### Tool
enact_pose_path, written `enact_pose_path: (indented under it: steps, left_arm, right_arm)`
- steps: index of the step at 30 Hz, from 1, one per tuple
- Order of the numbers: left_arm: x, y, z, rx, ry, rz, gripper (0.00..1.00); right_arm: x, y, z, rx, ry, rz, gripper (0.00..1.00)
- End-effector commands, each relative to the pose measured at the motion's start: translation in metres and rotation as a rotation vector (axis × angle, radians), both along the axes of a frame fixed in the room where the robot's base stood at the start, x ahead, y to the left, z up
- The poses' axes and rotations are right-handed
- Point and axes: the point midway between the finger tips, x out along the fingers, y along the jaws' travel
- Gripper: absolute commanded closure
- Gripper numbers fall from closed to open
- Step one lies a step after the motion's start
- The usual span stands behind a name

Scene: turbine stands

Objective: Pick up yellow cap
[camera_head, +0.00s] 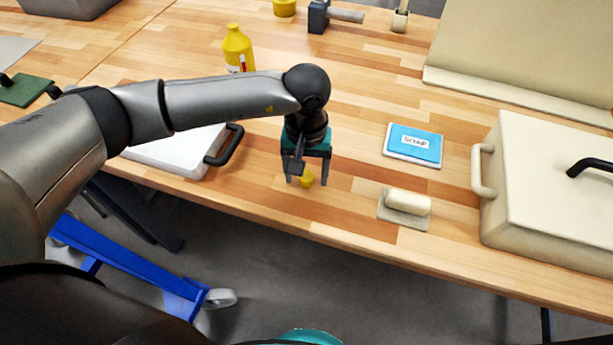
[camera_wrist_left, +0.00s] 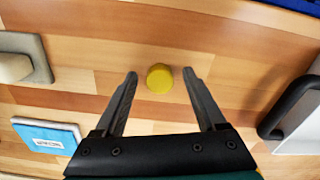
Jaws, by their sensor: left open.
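The yellow cap (camera_head: 307,177) is small and round and sits on the wooden table near its front edge. In the left wrist view the cap (camera_wrist_left: 160,78) lies between the tips of my left gripper, with a gap on each side. My left gripper (camera_head: 306,183) is open and empty, pointing down over the cap, and partly covers it in the head view. It also shows in the left wrist view (camera_wrist_left: 160,74). The fingers do not touch the cap in the wrist view.
A blue SCRAP-like labelled pad (camera_head: 413,145) and a beige-handled block (camera_head: 405,204) lie to the right. A cream case (camera_head: 555,200) stands further right. A white case (camera_head: 175,152) with a black handle is to the left. A yellow bottle (camera_head: 238,48) stands behind.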

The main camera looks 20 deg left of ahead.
Motion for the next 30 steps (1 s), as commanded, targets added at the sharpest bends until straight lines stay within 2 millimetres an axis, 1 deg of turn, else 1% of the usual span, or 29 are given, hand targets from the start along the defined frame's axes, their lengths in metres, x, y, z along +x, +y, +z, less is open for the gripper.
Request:
enact_pose_path:
  steps: [5,6,25,30]
  left_arm:
    - [0.0001,-0.0003,-0.0004,-0.001,0.0,-0.001,0.27]
    - [0.0,-0.0003,-0.0003,-0.001,0.0,-0.001,0.3]
    - [0.0,-0.0004,0.0001,-0.001,0.0,0.0,1.0]
    - [0.0,-0.0004,0.0001,-0.001,0.0,0.0,1.0]
  right_arm:
    - [0.0,0.0003,0.0,0.0,0.0,0.0,0.5]
    - [0.0,0.0003,0.0,0.0,0.0,0.001,0.5]
    - [-0.0009,0.0004,-0.0001,0.001,0.001,0.0,0.5]
    - [-0.0012,0.0004,-0.0001,0.001,0.002,0.0,0.5]
